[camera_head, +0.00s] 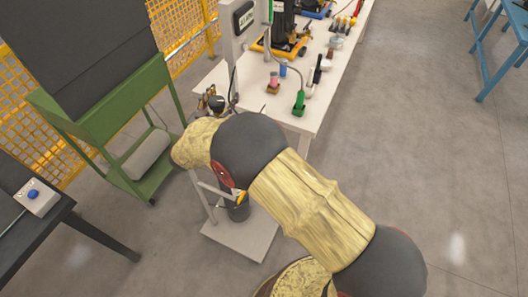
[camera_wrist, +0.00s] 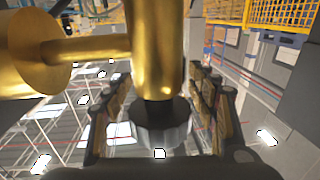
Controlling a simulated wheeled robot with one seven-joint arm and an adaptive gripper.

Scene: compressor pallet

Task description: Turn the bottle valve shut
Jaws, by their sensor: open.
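The bottle valve shows large in the wrist view as a brass body (camera_wrist: 157,50) with a thick brass side stub (camera_wrist: 85,50). A dark, grey-edged round knob (camera_wrist: 163,128) sits at its end. My gripper (camera_wrist: 160,100) is open, with one finger on each side of the valve and knob. Gaps show between the fingers and the knob, and I cannot tell of any contact. In the head view small brass and dark parts (camera_head: 211,100) show just beyond my arm. My arm hides most of the bottle and my gripper there.
A pale pallet base (camera_head: 240,238) stands on the floor below my arm. A white table (camera_head: 312,95) with tools and small parts is behind it. A green cart (camera_head: 105,130) stands left, and a dark table (camera_head: 65,225) at lower left.

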